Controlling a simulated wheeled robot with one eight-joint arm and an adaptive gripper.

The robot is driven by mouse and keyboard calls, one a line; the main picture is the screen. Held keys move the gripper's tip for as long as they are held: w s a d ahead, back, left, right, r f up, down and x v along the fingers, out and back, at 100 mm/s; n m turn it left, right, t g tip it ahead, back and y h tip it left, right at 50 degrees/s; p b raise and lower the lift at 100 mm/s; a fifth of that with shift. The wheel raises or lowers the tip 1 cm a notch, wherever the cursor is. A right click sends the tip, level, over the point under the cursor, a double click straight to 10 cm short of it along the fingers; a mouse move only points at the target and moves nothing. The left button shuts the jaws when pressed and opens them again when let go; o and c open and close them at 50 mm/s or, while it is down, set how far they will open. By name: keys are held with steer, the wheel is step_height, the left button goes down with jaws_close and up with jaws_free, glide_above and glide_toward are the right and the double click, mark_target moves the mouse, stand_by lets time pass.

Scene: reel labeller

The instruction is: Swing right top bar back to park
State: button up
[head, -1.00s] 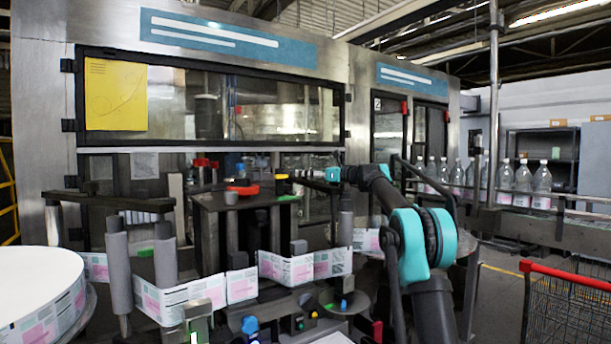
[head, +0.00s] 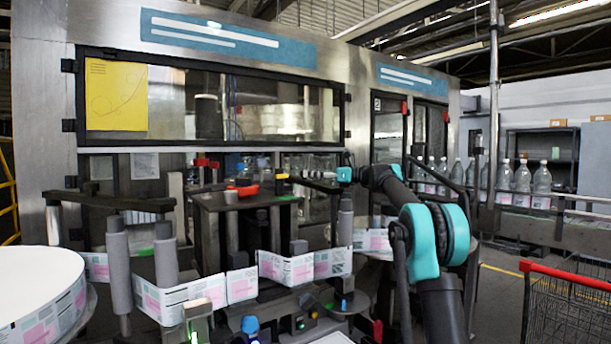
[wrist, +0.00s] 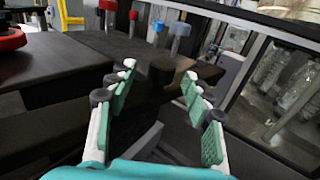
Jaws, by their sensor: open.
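The right top bar is a dark flat arm (wrist: 60,132) in the wrist view, with a short dark upright knob (wrist: 161,70) near its far end. My gripper (wrist: 158,82) is open, with its white and green fingers either side of the knob and visible gaps between. In the head view my gripper (head: 312,174) is small, beside the grey roller (head: 345,222) at the right of the dark machine table. The right bar (head: 322,186) shows only partly there, below my gripper.
A dark table (head: 235,202) carries a red ring-shaped part (head: 243,190). Red and blue capped posts (wrist: 157,28) stand beyond the bar. A glass panel (wrist: 280,85) is close on the right. The left top bar (head: 110,201) and label web (head: 285,268) are further left and below.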

steer(key=v, duration=0.7)
steer(key=shift+s+d, duration=0.15)
steer(key=shift+d, duration=0.2)
